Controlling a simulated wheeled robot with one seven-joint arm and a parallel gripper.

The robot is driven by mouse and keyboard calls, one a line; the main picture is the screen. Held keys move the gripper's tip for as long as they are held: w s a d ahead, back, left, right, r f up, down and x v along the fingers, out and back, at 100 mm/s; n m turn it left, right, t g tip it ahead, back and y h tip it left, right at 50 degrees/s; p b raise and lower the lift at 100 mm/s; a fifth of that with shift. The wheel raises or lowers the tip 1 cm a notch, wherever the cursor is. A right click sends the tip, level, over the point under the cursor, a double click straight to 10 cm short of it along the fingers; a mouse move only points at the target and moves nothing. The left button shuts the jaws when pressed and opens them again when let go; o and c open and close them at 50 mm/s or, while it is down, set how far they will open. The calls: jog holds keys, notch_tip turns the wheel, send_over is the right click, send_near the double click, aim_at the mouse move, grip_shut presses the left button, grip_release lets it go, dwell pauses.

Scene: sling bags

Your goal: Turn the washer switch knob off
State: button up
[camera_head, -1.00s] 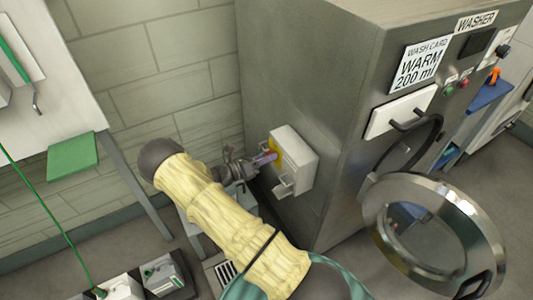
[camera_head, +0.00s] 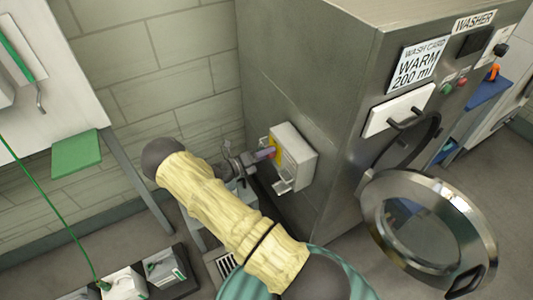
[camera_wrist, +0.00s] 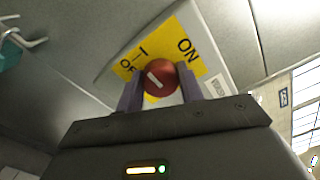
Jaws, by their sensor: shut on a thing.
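The switch knob (camera_wrist: 158,77) is red and round with a white bar that runs diagonally in the wrist view. It sits on a yellow label (camera_wrist: 190,42) with ON at the upper right and OFF, partly hidden, at the left. My gripper (camera_wrist: 160,88) is shut on the knob, one finger on each side. In the head view, my gripper (camera_head: 262,154) reaches the white switch box (camera_head: 296,157) on the side of the grey washer (camera_head: 300,75). The knob itself is hidden there.
The washer's round door (camera_head: 375,215) stands open at the right. A wash card (camera_head: 418,66) is on its front. White boxes (camera_head: 124,284) sit at the lower left. The tiled wall is close behind my gripper.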

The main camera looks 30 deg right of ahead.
jog(key=o, duration=1)
jog(key=a+b, duration=0.1)
jog(key=a, duration=0.4)
jog(key=a+b, duration=0.1)
jog(key=a, duration=1.1)
jog(key=shift+s+a+b, duration=0.25)
jog(key=shift+s+b, duration=0.05)
jog(key=shift+b, duration=0.1)
